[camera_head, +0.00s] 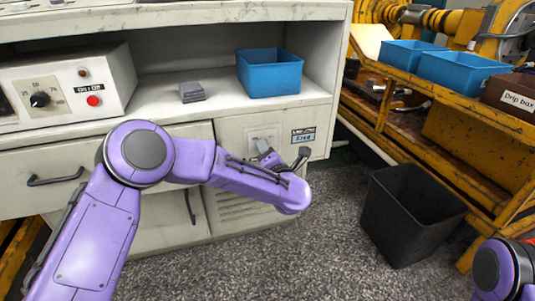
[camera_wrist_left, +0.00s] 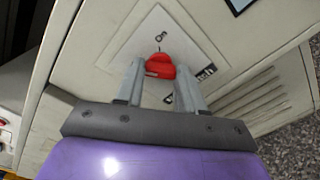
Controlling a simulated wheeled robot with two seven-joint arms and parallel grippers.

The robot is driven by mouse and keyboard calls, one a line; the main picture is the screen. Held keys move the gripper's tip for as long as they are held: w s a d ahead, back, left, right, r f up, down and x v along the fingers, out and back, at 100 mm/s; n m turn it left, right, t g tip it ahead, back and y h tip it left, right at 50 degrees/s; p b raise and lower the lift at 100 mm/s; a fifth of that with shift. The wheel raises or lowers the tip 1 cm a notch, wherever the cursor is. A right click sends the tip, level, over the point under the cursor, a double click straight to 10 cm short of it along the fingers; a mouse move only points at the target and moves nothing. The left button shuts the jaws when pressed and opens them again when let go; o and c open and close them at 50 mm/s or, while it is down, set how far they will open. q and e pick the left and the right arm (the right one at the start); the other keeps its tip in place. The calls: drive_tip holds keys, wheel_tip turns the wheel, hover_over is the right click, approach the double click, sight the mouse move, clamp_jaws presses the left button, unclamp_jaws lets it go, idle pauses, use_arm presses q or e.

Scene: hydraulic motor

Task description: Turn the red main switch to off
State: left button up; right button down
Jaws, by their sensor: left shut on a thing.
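The red main switch (camera_wrist_left: 161,65) shows in the left wrist view on a pale diamond-shaped plate (camera_wrist_left: 185,40) on the cabinet front. The word "On" is printed just above it, and other lettering is partly covered by a finger. My left gripper (camera_wrist_left: 159,70) is shut on the switch, with one finger on each side of it. I cannot tell exactly which way the switch points. In the head view my left gripper (camera_head: 270,148) is at the cabinet's right panel, where my arm hides the switch. Only part of my right arm shows at the lower right; its gripper is out of view.
A control box (camera_head: 66,86) with a black dial and red button stands on the cabinet shelf. A blue bin (camera_head: 270,76) and a grey stack (camera_head: 192,92) are beside it. A black waste bin (camera_head: 408,215) stands on the floor by the yellow rack (camera_head: 455,162).

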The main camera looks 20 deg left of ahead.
use_arm(q)
drive_tip(key=shift+n+b, duration=0.4)
drive_tip(key=shift+n, duration=0.7)
drive_tip(key=shift+r, duration=0.1)
drive_tip(key=o, duration=1)
drive_tip(key=shift+o, duration=0.2)
drive_tip(key=p+v, duration=0.2)
drive_tip(key=v, duration=0.8)
drive_tip(key=shift+d+p, duration=0.2)
drive_tip(key=shift+p, duration=0.1)
drive_tip(key=shift+s, duration=0.15)
